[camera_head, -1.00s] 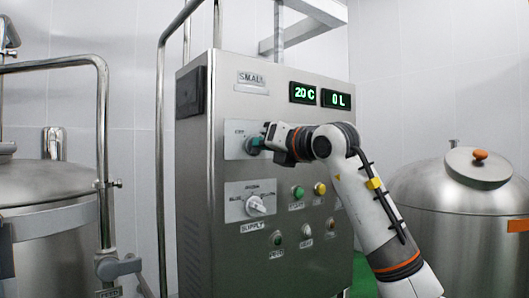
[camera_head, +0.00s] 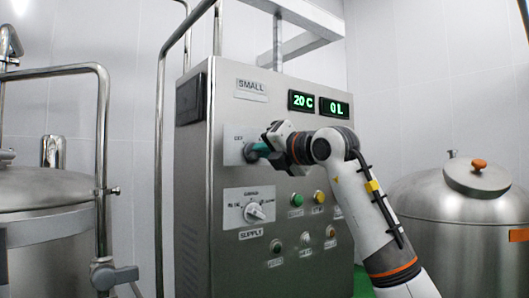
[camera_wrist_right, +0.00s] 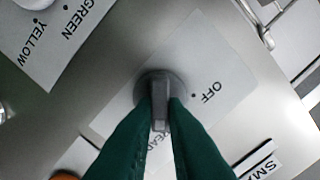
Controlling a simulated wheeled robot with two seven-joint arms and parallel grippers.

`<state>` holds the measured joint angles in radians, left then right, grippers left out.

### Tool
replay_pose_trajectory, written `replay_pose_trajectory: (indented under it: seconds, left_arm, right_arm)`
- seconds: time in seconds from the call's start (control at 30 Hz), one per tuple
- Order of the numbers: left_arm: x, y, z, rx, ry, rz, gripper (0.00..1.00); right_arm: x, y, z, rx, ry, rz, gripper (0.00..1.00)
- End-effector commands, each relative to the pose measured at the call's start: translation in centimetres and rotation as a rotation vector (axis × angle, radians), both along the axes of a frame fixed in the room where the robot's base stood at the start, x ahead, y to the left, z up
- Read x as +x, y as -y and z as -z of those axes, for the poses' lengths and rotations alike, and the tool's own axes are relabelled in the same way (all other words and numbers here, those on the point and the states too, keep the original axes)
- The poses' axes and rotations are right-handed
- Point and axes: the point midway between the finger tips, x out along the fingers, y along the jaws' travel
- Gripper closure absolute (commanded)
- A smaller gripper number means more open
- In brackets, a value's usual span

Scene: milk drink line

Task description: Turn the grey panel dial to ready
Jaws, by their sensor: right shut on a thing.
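The grey panel dial (camera_wrist_right: 155,92) sits on a pale plate (camera_wrist_right: 215,75) on the steel cabinet front, left of its middle in the head view. My right gripper (camera_head: 256,149) is shut on the dial, with its green fingers (camera_wrist_right: 160,118) on both sides of the grip bar in the wrist view. The word OFF shows to the right of the dial in the wrist view. The bar lies upright in that picture, between the fingers. My left gripper is out of view.
Below the dial is a white supply selector (camera_head: 255,212), whose plate reads GREEN and YELLOW in the wrist view. Several buttons (camera_head: 297,199) lie to its right, below my arm. Displays (camera_head: 318,104) read 20 C and 0 L. Steel tanks (camera_head: 455,225) and rails (camera_head: 103,165) flank the cabinet.

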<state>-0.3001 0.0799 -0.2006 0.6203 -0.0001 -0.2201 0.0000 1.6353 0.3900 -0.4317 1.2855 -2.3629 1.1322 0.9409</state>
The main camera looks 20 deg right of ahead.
Motion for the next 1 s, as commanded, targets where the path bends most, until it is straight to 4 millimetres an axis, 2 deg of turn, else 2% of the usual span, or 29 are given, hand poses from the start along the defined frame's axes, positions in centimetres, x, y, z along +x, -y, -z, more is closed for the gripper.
replay_pose_trajectory:
  seconds: [0.23, 0.27, 0.4, 0.77, 0.87, 1.0]
  left_arm:
    - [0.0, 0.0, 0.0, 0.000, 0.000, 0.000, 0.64]
    - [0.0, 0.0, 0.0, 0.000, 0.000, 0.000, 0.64]
    - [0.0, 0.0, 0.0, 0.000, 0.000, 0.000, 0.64]
    - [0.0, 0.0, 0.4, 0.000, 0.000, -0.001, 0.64]
    - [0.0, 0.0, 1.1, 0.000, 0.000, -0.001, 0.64]
    - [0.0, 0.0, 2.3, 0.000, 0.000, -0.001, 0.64]
  right_arm:
    - [0.0, 0.0, 0.0, 0.003, -0.001, 0.000, 1.00]
    - [0.0, 0.0, 0.0, 0.003, -0.001, 0.000, 0.87]
    - [0.0, 0.0, 0.0, 0.003, -0.001, 0.000, 0.66]
    - [-0.5, 0.3, 0.1, 0.001, 0.000, 0.001, 0.66]
    - [-1.8, 0.8, 0.2, 0.000, 0.003, 0.001, 0.66]
    - [-4.6, 1.8, 0.3, 0.001, 0.005, 0.002, 0.66]
